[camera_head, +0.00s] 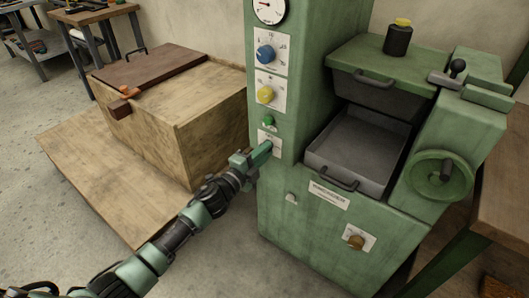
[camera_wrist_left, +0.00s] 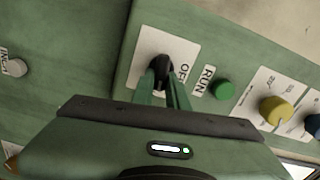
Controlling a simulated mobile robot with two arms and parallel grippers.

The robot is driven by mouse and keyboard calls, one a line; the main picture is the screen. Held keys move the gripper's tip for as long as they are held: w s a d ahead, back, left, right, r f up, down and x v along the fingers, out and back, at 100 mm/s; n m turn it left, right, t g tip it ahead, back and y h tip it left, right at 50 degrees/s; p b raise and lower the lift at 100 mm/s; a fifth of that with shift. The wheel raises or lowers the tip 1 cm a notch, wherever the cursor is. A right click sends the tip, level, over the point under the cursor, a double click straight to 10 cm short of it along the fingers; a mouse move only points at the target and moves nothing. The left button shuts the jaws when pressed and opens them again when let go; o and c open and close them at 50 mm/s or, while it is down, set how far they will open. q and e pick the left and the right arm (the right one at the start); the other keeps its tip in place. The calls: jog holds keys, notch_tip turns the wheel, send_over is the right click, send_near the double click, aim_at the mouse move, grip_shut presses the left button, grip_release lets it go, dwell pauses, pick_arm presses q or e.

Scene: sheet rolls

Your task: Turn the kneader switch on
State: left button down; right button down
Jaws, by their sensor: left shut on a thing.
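The kneader (camera_head: 287,190) is a tall green machine in the middle of the head view. Its black switch (camera_wrist_left: 160,70) sits on a white plate with an "OFF" label in the left wrist view. My left gripper (camera_head: 268,146) reaches the front of the machine just below a small green button (camera_head: 268,121). In the left wrist view its two fingers (camera_wrist_left: 164,88) are closed around the switch. The fingers partly hide the switch and its plate, so its exact position is hard to tell. My right gripper is out of view.
A yellow knob (camera_head: 265,94), a blue knob (camera_head: 265,54) and a gauge (camera_head: 269,8) are above the switch. A grey tray (camera_head: 355,145) and a handwheel (camera_head: 440,178) are to the right. A wooden box (camera_head: 195,125) stands left, beside the arm.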

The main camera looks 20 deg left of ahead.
pick_arm(q)
jog(key=shift+f+m, duration=0.15)
jog(key=shift+m, duration=0.65)
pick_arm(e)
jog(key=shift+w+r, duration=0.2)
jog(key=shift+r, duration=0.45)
pick_arm(q)
jog(key=c, duration=1.4)
grip_release()
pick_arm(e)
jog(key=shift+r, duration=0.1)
